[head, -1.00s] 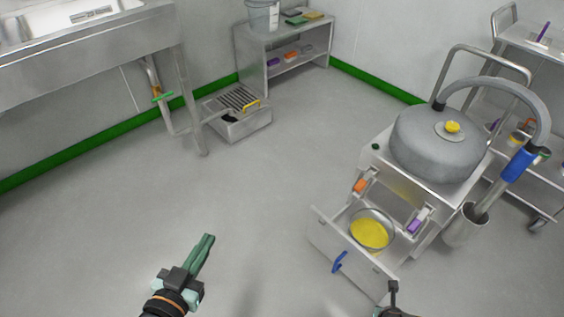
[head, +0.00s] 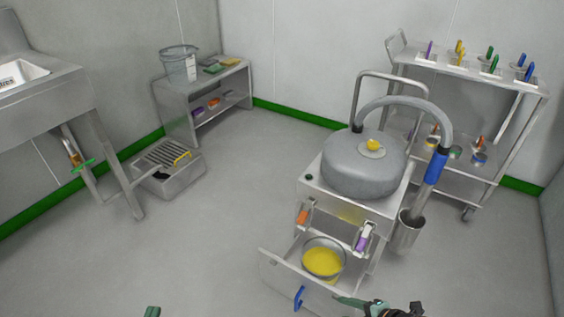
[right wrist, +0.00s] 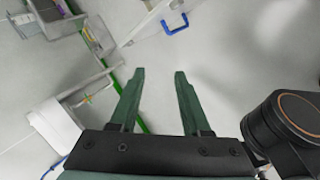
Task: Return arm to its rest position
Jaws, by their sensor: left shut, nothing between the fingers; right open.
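My left gripper (head: 152,311) shows only as a green fingertip at the bottom edge of the head view; the rest of it is out of frame. It is shut and empty. My right gripper (head: 345,299) is at the bottom of the head view, beside the open drawer (head: 275,272), with its fingers toward the left. In the right wrist view its two green fingers (right wrist: 160,72) are apart with nothing between them. The drawer's blue handle (right wrist: 176,27) appears beyond the fingertips there, clear of them. A bowl of yellow material (head: 323,261) sits in the drawer.
A grey domed machine (head: 360,165) stands on the cabinet above the drawer. A cart (head: 465,85) with coloured tools is behind it. A sink (head: 45,95), a floor drain box (head: 170,180) and a shelf (head: 205,85) line the left. The floor (head: 190,250) between is clear.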

